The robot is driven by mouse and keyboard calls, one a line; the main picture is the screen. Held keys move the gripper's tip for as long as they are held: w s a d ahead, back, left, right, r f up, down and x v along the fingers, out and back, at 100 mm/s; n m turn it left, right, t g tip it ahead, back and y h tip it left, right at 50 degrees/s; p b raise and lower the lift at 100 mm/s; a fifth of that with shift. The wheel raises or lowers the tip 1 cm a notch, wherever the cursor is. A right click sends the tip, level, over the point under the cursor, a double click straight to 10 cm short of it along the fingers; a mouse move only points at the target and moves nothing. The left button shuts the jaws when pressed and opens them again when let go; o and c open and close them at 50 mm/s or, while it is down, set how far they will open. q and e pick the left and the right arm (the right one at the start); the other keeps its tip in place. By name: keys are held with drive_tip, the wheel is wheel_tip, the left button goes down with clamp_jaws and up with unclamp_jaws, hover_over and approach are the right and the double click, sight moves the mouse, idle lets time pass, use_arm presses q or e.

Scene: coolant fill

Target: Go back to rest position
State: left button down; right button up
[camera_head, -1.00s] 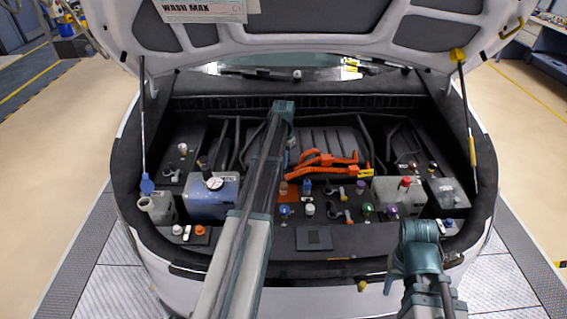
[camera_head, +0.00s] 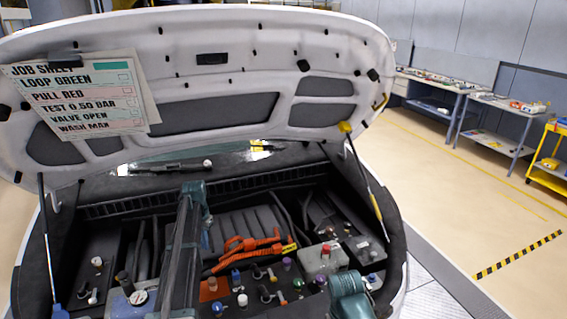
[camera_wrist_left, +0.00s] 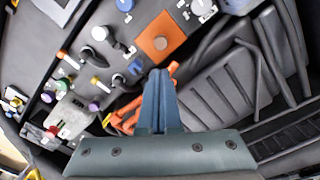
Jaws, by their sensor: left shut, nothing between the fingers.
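My left arm reaches over the open engine bay in the head view. Its gripper shows in the left wrist view (camera_wrist_left: 158,76), with the blue fingers shut together and nothing between them. It hangs above the bay, near the orange cables (camera_head: 245,246) and the orange square plate with a round knob (camera_wrist_left: 160,37). In the head view the arm mostly hides the gripper. My right arm shows only as a teal link at the bottom of the head view, in front of the bay. Its fingers are not visible.
The raised white hood (camera_head: 215,60) stands over the bay, with a job sheet (camera_head: 85,98) hanging from it. A prop rod (camera_head: 362,180) stands at the right. Caps, valves and a grey tank (camera_head: 318,258) crowd the bay. Benches (camera_head: 490,100) and a yellow cart (camera_head: 550,165) stand beyond open floor.

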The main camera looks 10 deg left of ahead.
use_arm(q)
drive_tip(key=s+d+f+b, duration=0.2)
drive_tip(key=s+d, duration=0.1)
drive_tip(key=d, duration=0.5)
drive_tip(key=s+d+f+m+b, duration=0.1)
drive_tip(key=s+d, duration=0.3)
drive_tip(key=d, duration=0.3)
drive_tip(key=s+d+f+b, duration=0.2)
drive_tip(key=s+d, duration=0.1)
drive_tip(key=d, duration=0.5)
drive_tip(key=s+d+f+m+b, duration=0.1)
drive_tip(key=s+d, duration=0.6)
drive_tip(key=s, duration=0.1)
drive_tip(key=s+d+f+y+b, duration=0.1)
drive_tip(key=s+d+f+b, duration=0.1)
drive_tip(key=s+d, duration=0.5)
drive_tip(key=shift+s+f+m+b, duration=0.3)
drive_tip(key=shift+s+m, duration=0.1)
drive_tip(key=shift+s, duration=0.8)
